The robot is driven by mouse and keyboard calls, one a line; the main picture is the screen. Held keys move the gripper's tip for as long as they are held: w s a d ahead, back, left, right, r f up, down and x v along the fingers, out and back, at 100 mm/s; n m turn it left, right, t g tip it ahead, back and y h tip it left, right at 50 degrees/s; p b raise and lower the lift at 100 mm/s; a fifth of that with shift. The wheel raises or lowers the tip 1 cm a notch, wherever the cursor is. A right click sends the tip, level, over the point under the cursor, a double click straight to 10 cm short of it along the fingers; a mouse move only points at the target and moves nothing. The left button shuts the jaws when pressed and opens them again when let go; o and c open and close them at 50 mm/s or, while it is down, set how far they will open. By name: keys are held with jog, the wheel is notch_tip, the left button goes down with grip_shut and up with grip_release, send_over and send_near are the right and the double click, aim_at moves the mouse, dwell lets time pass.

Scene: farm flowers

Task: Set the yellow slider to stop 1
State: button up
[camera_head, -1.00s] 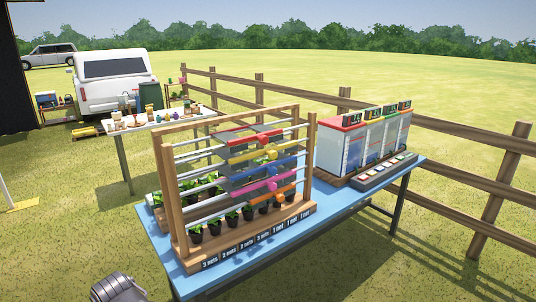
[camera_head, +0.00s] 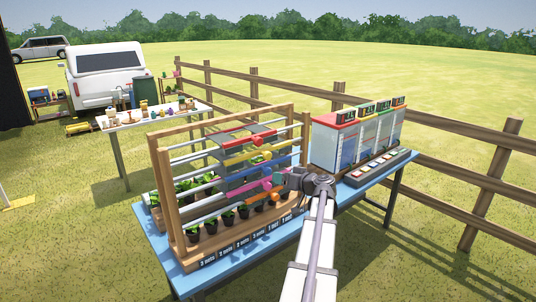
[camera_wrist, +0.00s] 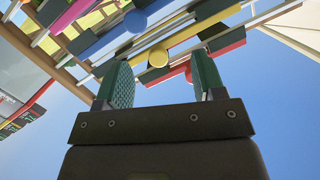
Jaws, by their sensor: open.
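The yellow slider (camera_head: 243,159) is a flat bar with a round knob. It sits on a rod in the right half of the wooden rack (camera_head: 164,205), below the red slider (camera_head: 236,143) and above the blue one (camera_head: 243,174). In the wrist view the yellow knob (camera_wrist: 158,57) shows just beyond my fingertips, with a gap between. My gripper (camera_head: 288,183) is in front of the rack's right side. In the wrist view it (camera_wrist: 163,77) is open and empty, fingers towards the sliders.
A pink slider (camera_head: 250,191) and an orange one lie lower; my gripper partly hides that corner. Potted plants and a strip of labels (camera_head: 240,246) line the rack's base. A coloured dispenser box (camera_head: 345,145) stands to the right on the blue table (camera_head: 218,276). The grass in front is open.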

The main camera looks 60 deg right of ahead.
aim_at(269, 156)
jog(key=w+d+r+n, duration=0.1)
jog(key=w+d, duration=0.1)
jog(key=w, duration=0.1)
jog(key=w+d+r+t+h, duration=0.1)
jog(key=w+d, duration=0.1)
jog(key=w, duration=0.2)
jog(key=w+d+r+n+h, duration=0.1)
jog(key=w, duration=0.3)
jog(key=shift+w+d+r+n+t, duration=0.2)
jog(key=shift+d+n+t, duration=0.1)
jog(key=shift+d, duration=0.1)
jog(key=shift+s, duration=0.1)
grip_shut()
